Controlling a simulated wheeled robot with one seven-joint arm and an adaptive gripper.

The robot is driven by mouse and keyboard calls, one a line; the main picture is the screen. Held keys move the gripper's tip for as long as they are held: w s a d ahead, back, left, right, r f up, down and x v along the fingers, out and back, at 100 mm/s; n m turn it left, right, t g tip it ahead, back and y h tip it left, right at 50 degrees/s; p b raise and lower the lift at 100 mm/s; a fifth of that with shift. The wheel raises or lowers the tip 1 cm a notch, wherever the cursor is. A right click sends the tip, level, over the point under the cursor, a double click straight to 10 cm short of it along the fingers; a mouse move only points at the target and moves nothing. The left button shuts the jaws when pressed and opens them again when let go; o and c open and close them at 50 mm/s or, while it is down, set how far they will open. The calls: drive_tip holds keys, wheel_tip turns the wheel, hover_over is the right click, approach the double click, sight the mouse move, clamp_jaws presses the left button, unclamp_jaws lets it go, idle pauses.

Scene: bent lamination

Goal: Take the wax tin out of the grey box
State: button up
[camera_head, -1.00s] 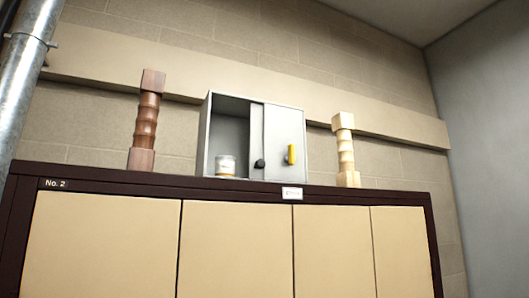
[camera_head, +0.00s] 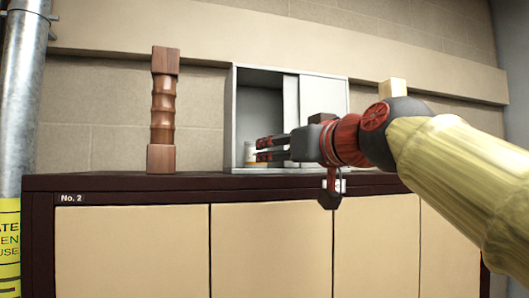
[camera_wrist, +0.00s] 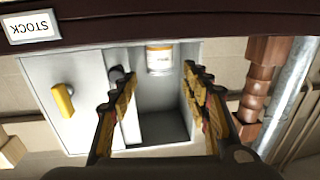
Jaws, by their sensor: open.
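The wax tin (camera_head: 249,150), small and white with an orange band, stands in the open left part of the grey box (camera_head: 234,120). In the head view my gripper (camera_head: 263,148) reaches in front of the box from the right, its fingers partly covering the tin. In the wrist view, which is upside down, the tin (camera_wrist: 159,58) shows between the two spread fingers of my gripper (camera_wrist: 160,80), a little beyond their tips. The gripper is open and empty. A grey door panel with a yellow handle (camera_wrist: 63,100) closes the other part of the box.
The box stands on a dark-topped cabinet (camera_head: 100,183) with beige doors. A dark turned wooden post (camera_head: 163,110) stands left of the box. A pale post (camera_head: 393,88) stands to the right, mostly behind my arm. A metal pipe (camera_head: 22,90) runs at the far left.

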sight(260, 151)
drive_tip(key=p+x, duration=0.4)
drive_tip(key=x, duration=0.8)
drive_tip(key=shift+w+r, duration=0.1)
drive_tip(key=shift+r, duration=0.1)
drive_tip(key=shift+s+d, duration=0.1)
drive_tip(key=shift+s, duration=0.15)
drive_tip(key=shift+w, duration=0.2)
drive_tip(key=shift+c, duration=1.4)
drive_tip(key=c, duration=0.6)
drive_tip(key=shift+s+r, duration=0.1)
drive_tip(key=shift+r, duration=0.05)
drive_tip(key=shift+c, duration=0.6)
